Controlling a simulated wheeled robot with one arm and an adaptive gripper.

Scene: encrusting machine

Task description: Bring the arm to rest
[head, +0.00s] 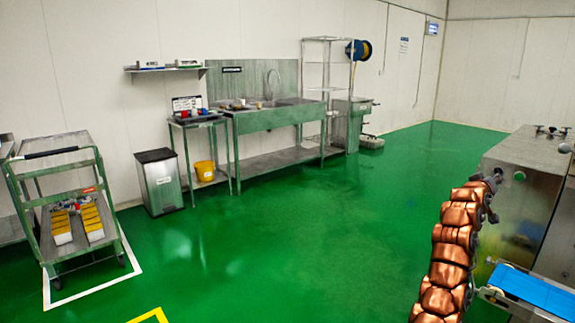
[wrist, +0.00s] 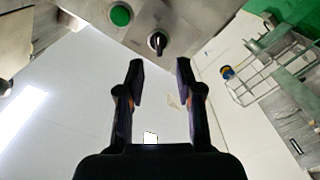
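My gripper (wrist: 160,82) shows in the wrist view with its two dark fingers spread apart and nothing between them. Past the fingertips is a metal panel with a green button (wrist: 121,15) and a black rotary knob (wrist: 157,41). Neither finger visibly touches the panel. In the head view my copper-coloured arm (head: 452,250) rises at the right, in front of the steel machine (head: 525,190). My gripper cannot be made out clearly in the head view.
A blue conveyor belt (head: 535,291) lies at the lower right, close to my arm. A cart (head: 70,205) stands at the left, a bin (head: 160,182) and steel sink (head: 275,118) along the back wall. The green floor (head: 300,230) in the middle is clear.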

